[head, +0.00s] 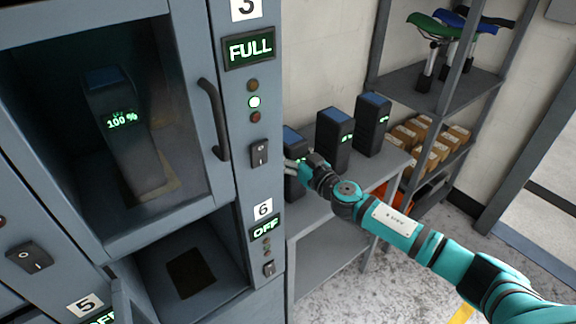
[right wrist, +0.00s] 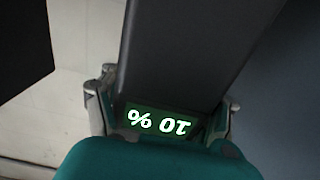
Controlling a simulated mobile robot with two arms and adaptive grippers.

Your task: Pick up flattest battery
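Three dark batteries with blue tops stand on a grey shelf table. The nearest battery (head: 291,140) is partly hidden by the locker and my right gripper (head: 297,167). In the right wrist view this battery (right wrist: 185,45) has a lit display reading 10 %, upside down. My right gripper (right wrist: 168,108) has one finger on each side of it, close to its sides; I cannot tell if they press on it. A battery (head: 124,140) behind the locker door reads 100 %. My left gripper is not in view.
The grey locker (head: 235,130) stands close left of the right gripper. Its door with a handle (head: 214,118) is shut, marked FULL. Compartment 6 (head: 190,270) is open and empty, marked OFF. A rack (head: 448,85) with saddles and boxes stands behind the table (head: 330,210).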

